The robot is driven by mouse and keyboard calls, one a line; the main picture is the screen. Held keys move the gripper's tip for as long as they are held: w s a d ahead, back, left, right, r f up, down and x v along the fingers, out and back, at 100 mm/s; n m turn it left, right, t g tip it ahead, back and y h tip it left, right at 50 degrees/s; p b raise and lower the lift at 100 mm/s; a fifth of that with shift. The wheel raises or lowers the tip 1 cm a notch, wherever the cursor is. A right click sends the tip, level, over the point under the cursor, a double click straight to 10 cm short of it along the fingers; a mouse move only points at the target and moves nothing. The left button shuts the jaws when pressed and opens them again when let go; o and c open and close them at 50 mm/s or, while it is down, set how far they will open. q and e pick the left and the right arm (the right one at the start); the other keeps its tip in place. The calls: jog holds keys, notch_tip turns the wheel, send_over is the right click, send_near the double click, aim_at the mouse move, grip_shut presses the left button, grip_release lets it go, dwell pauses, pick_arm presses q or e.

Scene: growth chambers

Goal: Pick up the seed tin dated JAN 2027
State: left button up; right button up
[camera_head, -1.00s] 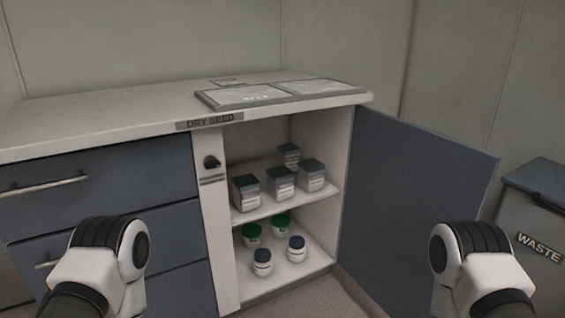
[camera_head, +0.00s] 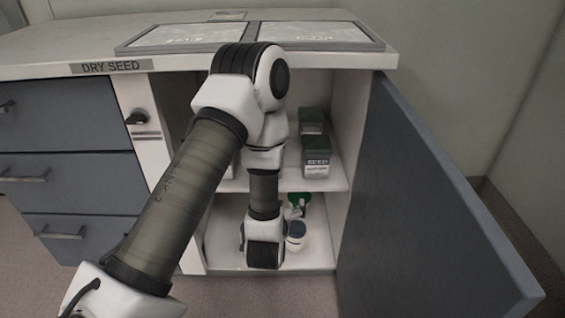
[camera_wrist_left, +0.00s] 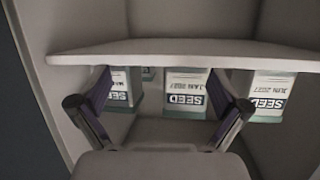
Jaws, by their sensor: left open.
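The wrist view is upside down. In the left wrist view, a seed tin with a white label reading JAN 2027 (camera_wrist_left: 185,92) stands ahead, between the fingers of my open left gripper (camera_wrist_left: 160,88), apart from them. A tin to its right (camera_wrist_left: 268,95) has a similar label, its month hard to read. A tin to its left (camera_wrist_left: 122,88) shows a month starting MA, partly covered by a finger. In the head view, my left arm hides its gripper and most of the front tins; one tin with a dark green lid (camera_head: 316,165) shows at right. My right gripper is out of view.
The tins stand on the upper shelf (camera_head: 335,183) of the open cabinet. A rear tin (camera_head: 311,121) stands behind. Below are a blue-capped jar (camera_head: 296,237) and a green-capped one (camera_head: 299,203). The open door (camera_head: 425,190) bounds the right side; the countertop (camera_head: 60,45) is above.

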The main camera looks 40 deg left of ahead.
pick_arm(q)
jog(key=w+a+r+n+t+y, duration=0.1)
jog(key=a+r+n+y, duration=0.3)
jog(key=r, duration=0.5)
jog(key=shift+m+t, duration=0.3)
jog(key=shift+m, duration=0.5)
jog(key=b+x, duration=0.1)
jog(key=x, duration=0.1)
jog(key=b+x, duration=0.1)
jog(key=x, duration=0.2)
jog(key=b+x, duration=0.2)
jog(key=shift+a+f, duration=0.3)
jog(key=shift+a, duration=0.1)
jog(key=shift+w+a+r, duration=0.1)
jog(key=shift+w, duration=0.1)
jog(key=c, duration=1.3)
